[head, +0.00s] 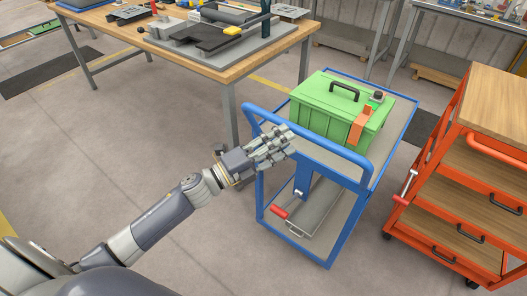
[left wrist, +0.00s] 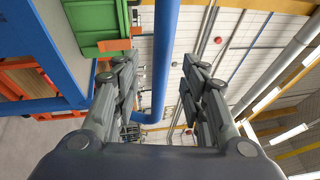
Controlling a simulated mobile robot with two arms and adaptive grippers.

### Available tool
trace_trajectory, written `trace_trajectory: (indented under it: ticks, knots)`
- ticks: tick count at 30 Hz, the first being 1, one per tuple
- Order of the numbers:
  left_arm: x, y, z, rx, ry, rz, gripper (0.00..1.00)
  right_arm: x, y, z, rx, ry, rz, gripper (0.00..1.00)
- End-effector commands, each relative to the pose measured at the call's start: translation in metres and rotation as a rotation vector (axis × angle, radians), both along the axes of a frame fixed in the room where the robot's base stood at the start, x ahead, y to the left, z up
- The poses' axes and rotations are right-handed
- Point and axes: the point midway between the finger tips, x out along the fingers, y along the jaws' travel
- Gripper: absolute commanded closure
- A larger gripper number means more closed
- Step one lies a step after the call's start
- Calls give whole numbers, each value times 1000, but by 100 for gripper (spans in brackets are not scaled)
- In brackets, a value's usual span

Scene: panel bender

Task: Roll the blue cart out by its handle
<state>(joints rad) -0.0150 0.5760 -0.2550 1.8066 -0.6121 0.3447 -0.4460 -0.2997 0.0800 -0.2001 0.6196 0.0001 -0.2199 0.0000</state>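The blue cart (head: 350,225) stands right of centre in the head view, its tubular blue handle (head: 330,146) raised at the end nearest me. My left gripper (head: 287,140) is at the left part of this handle. In the left wrist view, the blue handle tube (left wrist: 166,50) runs between the two spread fingers of the gripper (left wrist: 155,92). The fingers are open, with gaps beside the tube; I cannot tell whether either touches it. A green box (head: 325,110) with a black grip rides on the cart's top deck. My right gripper is not in view.
A wooden workbench (head: 180,62) stands behind and left of the cart, one leg close to it. An orange drawer trolley (head: 460,165) stands close on the right. A grey tray (head: 315,215) lies on the lower shelf. The floor at front left is clear.

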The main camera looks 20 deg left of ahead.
Motion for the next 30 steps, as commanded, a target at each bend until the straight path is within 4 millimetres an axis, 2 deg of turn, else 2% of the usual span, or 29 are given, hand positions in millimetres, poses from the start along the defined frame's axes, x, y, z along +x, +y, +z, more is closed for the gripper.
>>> trace_trajectory:
  ticks: [6,12,30]
  knots:
    - [-30,22,-8,1,3,0,60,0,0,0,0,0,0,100]
    - [-43,33,-11,0,2,0,60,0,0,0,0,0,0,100]
    - [-46,36,-11,-1,2,1,60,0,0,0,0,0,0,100]
